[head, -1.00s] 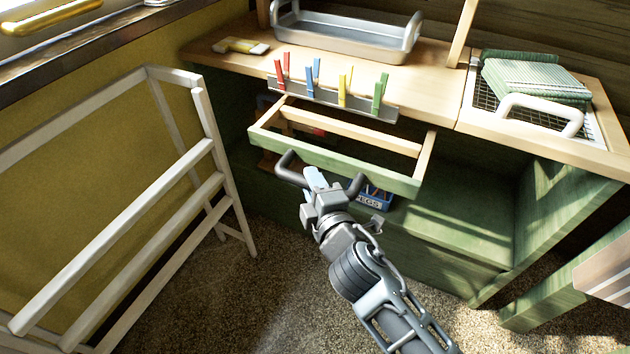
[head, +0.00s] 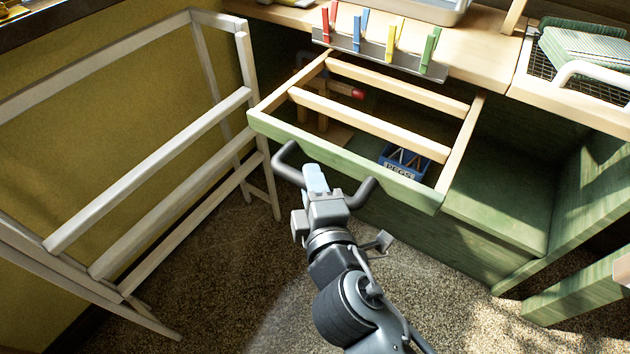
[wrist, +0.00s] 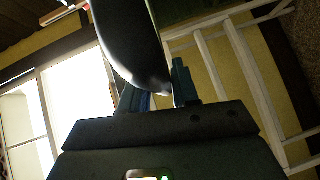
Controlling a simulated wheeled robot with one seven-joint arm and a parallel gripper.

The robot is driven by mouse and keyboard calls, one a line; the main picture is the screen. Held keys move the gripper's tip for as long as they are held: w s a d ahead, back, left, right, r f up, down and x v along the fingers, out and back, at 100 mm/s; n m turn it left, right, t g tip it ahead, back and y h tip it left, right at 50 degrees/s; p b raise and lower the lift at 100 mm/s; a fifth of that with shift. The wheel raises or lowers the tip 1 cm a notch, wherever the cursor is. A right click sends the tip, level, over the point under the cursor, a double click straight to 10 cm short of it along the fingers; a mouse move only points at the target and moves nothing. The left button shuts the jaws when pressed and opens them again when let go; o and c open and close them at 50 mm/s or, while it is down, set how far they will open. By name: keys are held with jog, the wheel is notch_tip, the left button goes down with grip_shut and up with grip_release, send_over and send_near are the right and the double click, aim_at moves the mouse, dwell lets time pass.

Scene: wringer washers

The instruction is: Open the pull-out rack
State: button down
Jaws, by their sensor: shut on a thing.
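The pull-out rack (head: 350,163) is a frame with a green front and pale wooden side rails and crossbars. It stands well out from under the wooden worktop (head: 480,50). A dark bar handle (head: 362,193) is on its green front. My gripper (head: 316,180) is shut on the handle near its middle, and its fingertips partly hide the bar. In the wrist view the dark handle (wrist: 130,40) runs large between the fingers (wrist: 155,95).
A white drying frame (head: 150,180) stands close on the left. A blue peg box (head: 403,162) sits inside the green cabinet (head: 500,210) below the rack. Colored pegs (head: 390,40) are clipped along the worktop's edge. Speckled floor (head: 230,270) is open in front.

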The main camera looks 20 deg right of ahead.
jog(key=shift+f, duration=0.1)
jog(key=c, duration=0.9)
grip_release()
jog(key=shift+c, duration=0.2)
jog(key=s+a+r, duration=0.1)
jog(key=s, duration=0.6)
jog(key=shift+s, duration=0.35)
jog(key=shift+r, duration=0.1)
